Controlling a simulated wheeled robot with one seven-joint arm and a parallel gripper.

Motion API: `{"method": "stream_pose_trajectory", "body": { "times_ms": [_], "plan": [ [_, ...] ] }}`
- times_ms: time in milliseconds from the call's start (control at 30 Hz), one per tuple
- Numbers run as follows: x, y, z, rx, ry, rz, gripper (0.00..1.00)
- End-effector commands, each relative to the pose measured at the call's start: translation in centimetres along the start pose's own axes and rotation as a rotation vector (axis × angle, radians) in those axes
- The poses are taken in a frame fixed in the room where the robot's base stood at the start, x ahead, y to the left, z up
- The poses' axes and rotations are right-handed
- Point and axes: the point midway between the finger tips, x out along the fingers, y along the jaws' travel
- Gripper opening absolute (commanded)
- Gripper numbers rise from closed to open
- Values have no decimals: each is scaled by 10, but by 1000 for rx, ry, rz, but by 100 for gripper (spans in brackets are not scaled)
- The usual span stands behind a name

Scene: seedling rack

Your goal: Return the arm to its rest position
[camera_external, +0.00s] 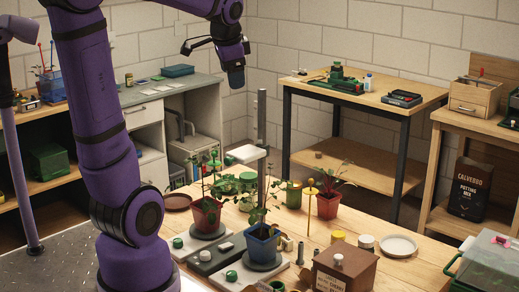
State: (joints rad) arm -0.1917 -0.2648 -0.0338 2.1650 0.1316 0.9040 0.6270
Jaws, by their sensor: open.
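My purple arm (115,130) rises from the lower left, leaves the top edge of the frame and comes back down at the upper centre. My gripper (187,46) is a small dark fork at the arm's end, pointing left. It is open, with nothing seen between its fingers. It is high above the wooden table (395,215) and the potted plants, in front of the block wall, and touches nothing that I can see. Part of the upper arm is out of frame.
On the table stand a red pot (207,216), a blue pot (262,243), another red pot (328,204), a thin dark post (262,118) with a white plate (246,154), a brown box (345,270) and a green-grey crate (487,262). Benches line the walls behind.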

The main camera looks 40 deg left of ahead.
Motion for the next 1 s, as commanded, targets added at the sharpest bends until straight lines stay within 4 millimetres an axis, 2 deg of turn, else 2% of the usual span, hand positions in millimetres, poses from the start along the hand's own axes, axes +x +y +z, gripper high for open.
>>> {"method": "stream_pose_trajectory", "body": {
  "times_ms": [33,200,400,500,700,1000],
  "plan": [
    [-9,16,9,-41,20,1,73],
    [-28,64,40,-208,78,20,73],
    [-37,114,79,-399,139,63,73],
    [-37,133,94,-476,161,86,73],
    [-35,152,111,-559,180,115,73],
    [-34,154,113,-569,182,118,73]
  ]
}}
